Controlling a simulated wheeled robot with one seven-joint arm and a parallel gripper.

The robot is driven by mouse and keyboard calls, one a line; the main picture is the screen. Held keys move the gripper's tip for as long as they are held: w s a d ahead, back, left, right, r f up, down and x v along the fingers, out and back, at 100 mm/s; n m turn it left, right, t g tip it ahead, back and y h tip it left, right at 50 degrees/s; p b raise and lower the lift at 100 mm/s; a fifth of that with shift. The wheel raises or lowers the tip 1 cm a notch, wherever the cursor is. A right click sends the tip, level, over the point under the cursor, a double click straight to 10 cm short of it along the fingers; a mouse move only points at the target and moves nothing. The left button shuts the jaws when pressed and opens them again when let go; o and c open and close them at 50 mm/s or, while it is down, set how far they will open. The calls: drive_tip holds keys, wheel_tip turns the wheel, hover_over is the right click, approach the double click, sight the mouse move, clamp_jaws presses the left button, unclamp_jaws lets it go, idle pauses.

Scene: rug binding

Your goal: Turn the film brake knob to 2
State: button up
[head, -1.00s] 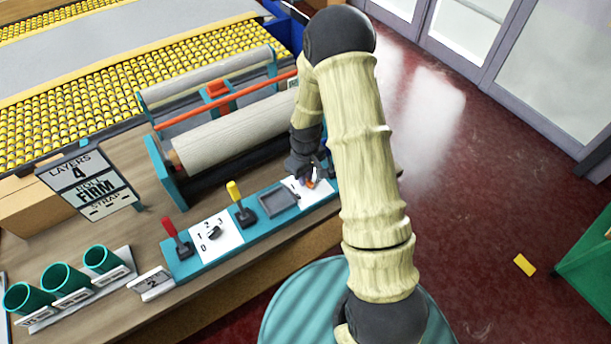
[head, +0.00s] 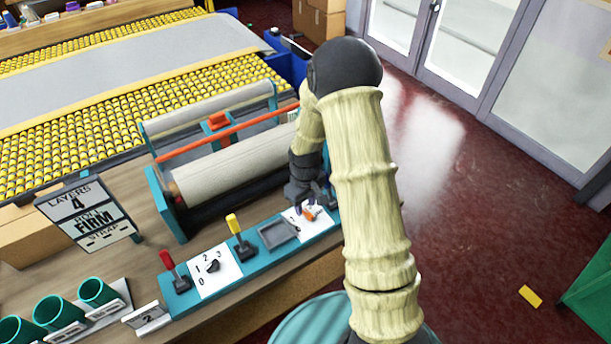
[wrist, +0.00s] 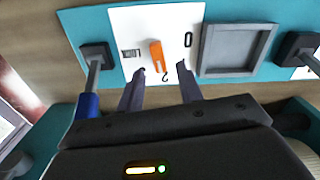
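An orange knob (wrist: 157,55) sits on a white plate (wrist: 150,20) at the right of the teal control panel; it also shows in the head view (head: 309,215). The wrist view shows a 0 to its right and a 2 just below it. The knob's lower end points down towards the 2. My gripper (wrist: 159,82) is open, its fingertips apart below the knob, one on each side of the 2, with nothing between them. A black knob (head: 212,266) on a second white plate, marked 0 to 3, is further left. I cannot read which knob is the film brake.
A grey tray (head: 278,233), a yellow-handled lever (head: 238,237) and a red-handled lever (head: 174,270) share the panel. A blue-handled lever (wrist: 90,75) stands close to the left of my gripper in the wrist view. Film rollers (head: 230,155) lie behind the panel.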

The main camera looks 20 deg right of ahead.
sight(305, 211)
wheel_tip(305, 211, up, 15)
drive_tip(key=b, duration=0.1)
idle(0.3)
idle(0.4)
drive_tip(key=s+r+m+t, duration=0.1)
drive_tip(key=s+m, duration=0.4)
drive_tip(key=s, duration=1)
drive_tip(key=shift+d+r+m+t, duration=0.3)
drive_tip(key=shift+r+t, duration=0.1)
drive_tip(key=shift+t, duration=0.4)
drive_tip(key=shift+s, duration=0.2)
drive_tip(key=shift+w, duration=0.1)
